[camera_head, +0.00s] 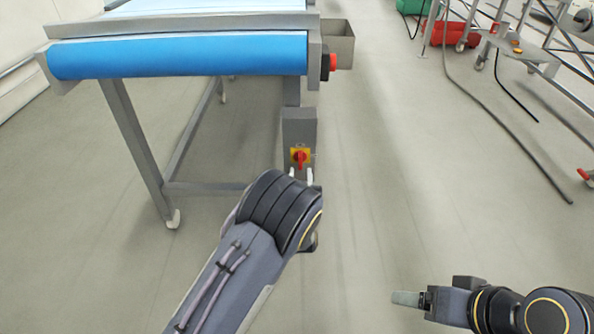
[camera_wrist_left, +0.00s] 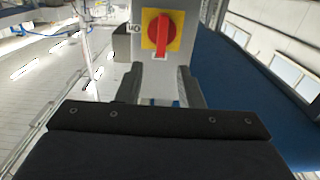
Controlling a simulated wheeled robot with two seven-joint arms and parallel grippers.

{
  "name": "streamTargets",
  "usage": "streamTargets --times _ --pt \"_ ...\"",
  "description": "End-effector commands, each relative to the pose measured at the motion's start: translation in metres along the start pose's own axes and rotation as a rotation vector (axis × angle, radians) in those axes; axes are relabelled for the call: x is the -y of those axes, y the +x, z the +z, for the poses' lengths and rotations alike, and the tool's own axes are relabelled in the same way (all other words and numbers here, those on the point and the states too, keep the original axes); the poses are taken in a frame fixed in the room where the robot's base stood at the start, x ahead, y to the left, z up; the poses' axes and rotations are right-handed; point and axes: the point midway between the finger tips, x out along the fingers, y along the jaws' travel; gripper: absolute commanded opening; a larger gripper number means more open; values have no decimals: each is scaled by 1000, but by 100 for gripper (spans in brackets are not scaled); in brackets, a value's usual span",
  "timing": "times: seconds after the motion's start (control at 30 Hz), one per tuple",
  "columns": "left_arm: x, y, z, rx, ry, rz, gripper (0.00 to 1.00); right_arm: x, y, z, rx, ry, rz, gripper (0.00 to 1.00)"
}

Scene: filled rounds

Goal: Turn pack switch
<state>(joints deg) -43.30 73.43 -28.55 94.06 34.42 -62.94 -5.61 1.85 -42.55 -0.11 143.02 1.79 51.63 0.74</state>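The pack switch is a red rotary knob (camera_head: 300,158) on a yellow square plate, on the front of a grey box (camera_head: 298,125) fixed to the conveyor's leg. In the left wrist view the red handle (camera_wrist_left: 163,42) stands upright on its yellow plate, near the top middle. My left gripper (camera_head: 301,174) is just in front of the switch. In the left wrist view its fingers (camera_wrist_left: 160,72) are apart, one on each side below the knob, with nothing between them. My right gripper (camera_head: 405,298) is far off at the lower right; its finger gap is not visible.
The blue-belted conveyor (camera_head: 180,56) stands above and left of the switch box. A red round button (camera_head: 333,62) is at its right end, near a grey bin (camera_head: 339,45). A hose (camera_head: 490,105) lies on the floor at right. The floor between is clear.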

Motion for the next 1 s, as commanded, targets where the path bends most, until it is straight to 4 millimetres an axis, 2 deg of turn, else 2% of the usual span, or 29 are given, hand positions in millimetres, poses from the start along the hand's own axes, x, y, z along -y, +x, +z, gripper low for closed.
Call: streamTargets --times 0.2,0.4,0.53,0.77,0.8,1.0 --pt "2 36 2 0 -3 -3 34 -4 8 4 0 0 0 76" --pt "2 61 1 3 -3 -2 34 -6 14 7 0 0 0 76" --pt "2 69 0 4 -2 -2 34 -7 15 8 0 0 0 76" --pt "2 70 0 5 -2 -1 34 -7 14 7 0 0 0 76" --pt "2 70 0 5 -2 -1 32 -7 14 7 0 0 0 76" --pt "2 70 0 5 -2 -1 6 -7 14 7 0 0 0 76"
